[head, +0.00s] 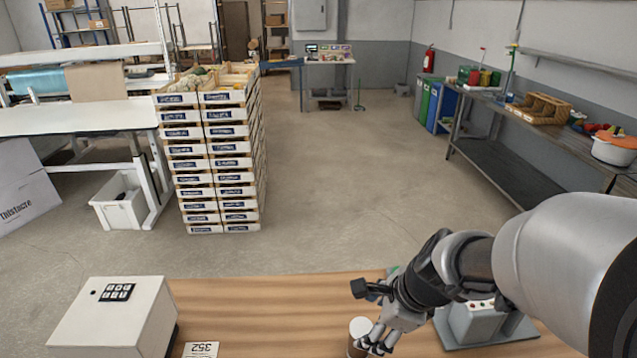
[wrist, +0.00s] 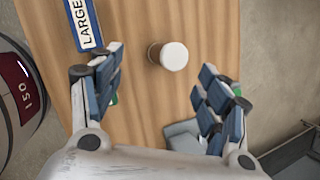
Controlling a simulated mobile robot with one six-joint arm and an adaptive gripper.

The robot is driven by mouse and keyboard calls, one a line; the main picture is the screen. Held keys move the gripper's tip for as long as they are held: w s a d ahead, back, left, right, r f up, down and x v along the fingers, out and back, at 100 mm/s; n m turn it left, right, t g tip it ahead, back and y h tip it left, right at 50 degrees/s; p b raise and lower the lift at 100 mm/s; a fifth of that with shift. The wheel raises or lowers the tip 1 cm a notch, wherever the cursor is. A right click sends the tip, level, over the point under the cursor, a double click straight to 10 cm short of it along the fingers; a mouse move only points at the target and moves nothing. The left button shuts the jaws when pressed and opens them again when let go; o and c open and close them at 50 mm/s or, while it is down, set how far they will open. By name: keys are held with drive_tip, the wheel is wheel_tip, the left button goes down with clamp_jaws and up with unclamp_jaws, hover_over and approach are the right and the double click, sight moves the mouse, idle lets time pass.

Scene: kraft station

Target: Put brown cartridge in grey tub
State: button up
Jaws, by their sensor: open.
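The cartridge, a short upright cylinder with a white top and a brownish side, stands on the wooden table, in the head view (head: 358,328) at the bottom and in the wrist view (wrist: 172,56) at the upper middle. My gripper (wrist: 162,65) is open, its fingers on either side of the cartridge in the picture, with clear gaps. In the head view my gripper (head: 374,340) overlaps the cartridge's right side; contact cannot be told. No thing is clearly the grey tub. A round grey container (wrist: 18,95) with a dark red ISO label is partly visible at left in the wrist view.
A white box with black buttons (head: 112,318) and a 352 card (head: 201,349) are at the left of the table. A grey device (head: 478,318) stands at right. A blue-edged LARGE sign (wrist: 84,22) lies near the cartridge. Stacked crates (head: 220,160) stand beyond.

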sight(366, 331)
drive_tip(key=w+f+m+b, duration=0.1)
drive_tip(key=w+f+m, duration=0.1)
drive_tip(key=f, duration=0.2)
drive_tip(key=w+f+m+b, duration=0.2)
drive_tip(key=f, duration=0.3)
drive_tip(key=w+f+m+b, duration=0.1)
drive_tip(key=w+f+m, duration=0.1)
drive_tip(key=f, duration=0.3)
drive_tip(key=shift+w+d+f+m+b, duration=0.1)
drive_tip(key=shift+w+d+m+b, duration=0.2)
drive_tip(key=shift+m, duration=0.3)
drive_tip(key=shift+b+x, duration=1.85)
drive_tip(key=shift+x, duration=1.25)
drive_tip(key=shift+w+a+r, duration=0.1)
drive_tip(key=shift+r, duration=0.1)
drive_tip(key=shift+c, duration=0.6)
drive_tip(key=c, duration=1.3)
